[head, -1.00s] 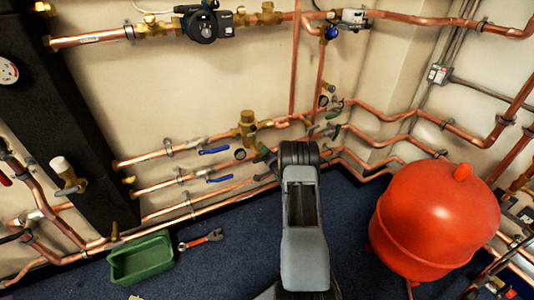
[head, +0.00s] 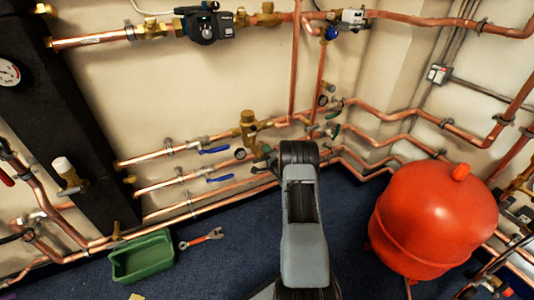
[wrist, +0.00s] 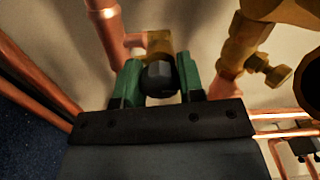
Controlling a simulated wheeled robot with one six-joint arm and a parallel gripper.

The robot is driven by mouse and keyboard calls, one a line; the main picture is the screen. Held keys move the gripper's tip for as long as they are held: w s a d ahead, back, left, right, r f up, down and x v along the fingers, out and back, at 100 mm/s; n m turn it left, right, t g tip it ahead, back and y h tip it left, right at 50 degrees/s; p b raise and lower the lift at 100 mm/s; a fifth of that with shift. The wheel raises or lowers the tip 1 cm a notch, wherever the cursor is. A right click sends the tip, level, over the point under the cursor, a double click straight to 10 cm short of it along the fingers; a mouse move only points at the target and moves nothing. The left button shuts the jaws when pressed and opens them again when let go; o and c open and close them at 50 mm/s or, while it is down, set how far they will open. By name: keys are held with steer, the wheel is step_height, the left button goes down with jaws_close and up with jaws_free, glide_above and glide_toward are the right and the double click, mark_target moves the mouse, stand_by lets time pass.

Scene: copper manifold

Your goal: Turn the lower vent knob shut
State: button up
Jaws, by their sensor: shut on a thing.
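The vent knob (wrist: 158,78) is a small black faceted knob on a brass fitting (wrist: 160,44) in the wrist view. A short copper branch joins the fitting to a copper pipe on its left. My gripper (wrist: 159,82) is shut on the knob, one green finger on each side. The fingers hide the knob's sides, and its turn angle cannot be read. In the head view my own grey arm covers most of the gripper and the knob.
Brass pipework (wrist: 252,45) is close on the right of the gripper in the wrist view. Blue-handled valves (head: 215,150) are on the pipes to the left. A red tank (head: 435,215) stands right. A green bin (head: 142,258) and a wrench (head: 202,238) lie on the floor.

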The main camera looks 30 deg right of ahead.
stand_by(0.3)
steer(key=o, duration=0.9)
steer(key=shift+s, duration=0.1)
steer(key=s+p, duration=0.1)
steer(key=s, duration=0.3)
steer(key=s+a+p, duration=0.1)
steer(key=s+p, duration=0.1)
steer(key=s, duration=0.3)
steer(key=s+a+p, duration=0.1)
steer(key=s, duration=0.3)
steer(key=shift+s, duration=0.3)
